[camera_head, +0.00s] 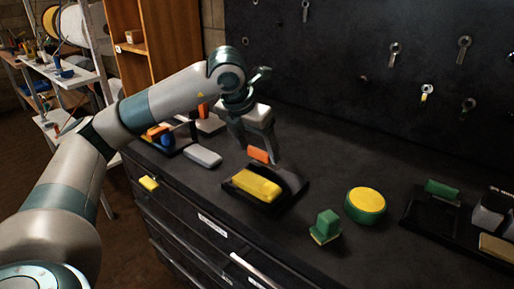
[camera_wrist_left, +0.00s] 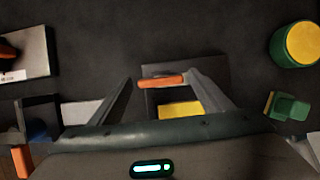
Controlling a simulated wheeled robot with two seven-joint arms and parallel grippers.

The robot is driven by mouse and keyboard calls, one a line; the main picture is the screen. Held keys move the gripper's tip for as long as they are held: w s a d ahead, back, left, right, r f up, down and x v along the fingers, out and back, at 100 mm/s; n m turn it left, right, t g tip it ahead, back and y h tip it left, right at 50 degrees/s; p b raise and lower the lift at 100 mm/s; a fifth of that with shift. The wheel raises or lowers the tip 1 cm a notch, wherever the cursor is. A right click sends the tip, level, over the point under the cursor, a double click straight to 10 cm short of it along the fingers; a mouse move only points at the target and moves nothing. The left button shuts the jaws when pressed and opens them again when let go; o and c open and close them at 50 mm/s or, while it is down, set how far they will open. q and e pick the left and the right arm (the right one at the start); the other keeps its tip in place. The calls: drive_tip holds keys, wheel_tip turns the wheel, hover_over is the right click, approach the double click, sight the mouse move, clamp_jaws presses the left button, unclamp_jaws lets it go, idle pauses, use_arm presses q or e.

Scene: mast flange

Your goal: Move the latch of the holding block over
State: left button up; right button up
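The holding block (camera_head: 283,203) is a black base on the dark bench, with a yellow block (camera_head: 256,185) lying in it. Its orange latch (camera_head: 258,155) shows at the far side, and in the wrist view the latch (camera_wrist_left: 162,81) lies crosswise beyond the yellow block (camera_wrist_left: 180,109). My left gripper (camera_head: 259,153) reaches down over the far side of the block. Its fingers are apart, one near each end of the latch, with the latch between them in the wrist view. I cannot tell whether either finger touches it. My right gripper is out of view.
A green round piece with a yellow top (camera_head: 366,201) and a green block (camera_head: 326,225) stand right of the holding block. A grey piece (camera_head: 203,157) lies to its left. A black tray (camera_head: 431,216) is at the right. A dark pegboard (camera_head: 370,60) rises behind.

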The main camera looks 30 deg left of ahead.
use_arm(q)
drive_tip(key=shift+r, duration=0.1)
idle(0.3)
drive_tip(key=v, duration=1.7)
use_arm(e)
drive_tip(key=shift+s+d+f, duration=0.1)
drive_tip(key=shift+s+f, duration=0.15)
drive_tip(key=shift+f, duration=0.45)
use_arm(q)
drive_tip(key=shift+d+r, duration=0.1)
drive_tip(key=shift+r, duration=0.05)
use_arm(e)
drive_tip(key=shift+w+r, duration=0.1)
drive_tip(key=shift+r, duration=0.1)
